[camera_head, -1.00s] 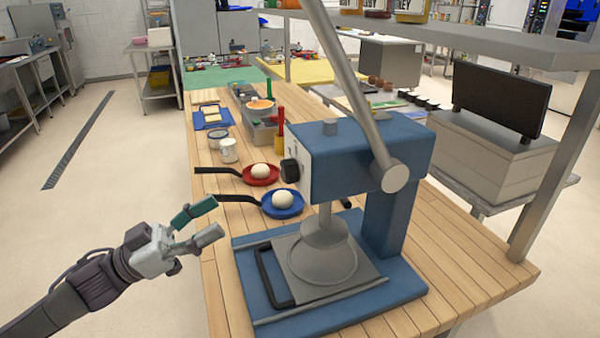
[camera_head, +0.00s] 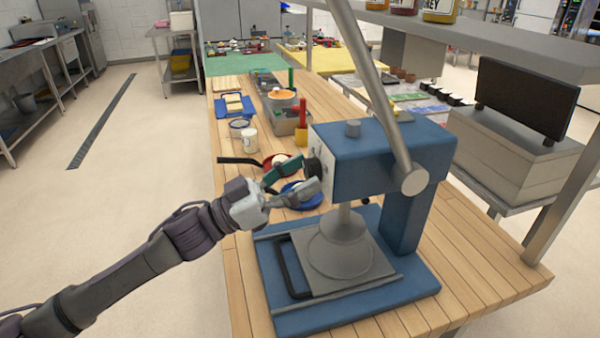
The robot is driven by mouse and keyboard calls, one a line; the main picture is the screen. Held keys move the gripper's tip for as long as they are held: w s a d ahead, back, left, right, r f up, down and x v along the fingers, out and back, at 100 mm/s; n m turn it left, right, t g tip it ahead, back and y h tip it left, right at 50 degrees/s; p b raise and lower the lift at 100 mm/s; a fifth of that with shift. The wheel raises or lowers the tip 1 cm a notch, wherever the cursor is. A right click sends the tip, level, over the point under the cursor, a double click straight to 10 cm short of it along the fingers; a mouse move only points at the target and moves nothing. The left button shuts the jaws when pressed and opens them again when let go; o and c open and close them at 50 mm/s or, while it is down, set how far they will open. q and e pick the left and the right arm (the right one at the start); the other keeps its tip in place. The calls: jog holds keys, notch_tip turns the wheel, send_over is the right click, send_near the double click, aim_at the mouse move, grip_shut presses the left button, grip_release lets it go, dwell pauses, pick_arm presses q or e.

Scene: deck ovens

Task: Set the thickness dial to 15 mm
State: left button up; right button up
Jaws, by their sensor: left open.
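The blue dough press (camera_head: 385,150) stands on the wooden table, with a grey round plate over its base and a long grey lever. The black thickness dial (camera_head: 313,170) sits on the white left face of its head. The scale marks are too small to read. My left gripper (camera_head: 297,176) is open, its two fingers pointing right at the dial. The fingertips are close to the dial; I cannot tell whether they touch it. My right gripper is out of view.
Behind my left gripper are a red pan (camera_head: 268,161) and a blue pan (camera_head: 293,204), partly hidden. A white can (camera_head: 250,139) and a utensil container (camera_head: 286,119) stand farther back. The black-handled press tray (camera_head: 285,268) is below. The floor at left is clear.

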pick_arm(q)
jog(key=c, duration=1.1)
jog(key=shift+c, duration=0.2)
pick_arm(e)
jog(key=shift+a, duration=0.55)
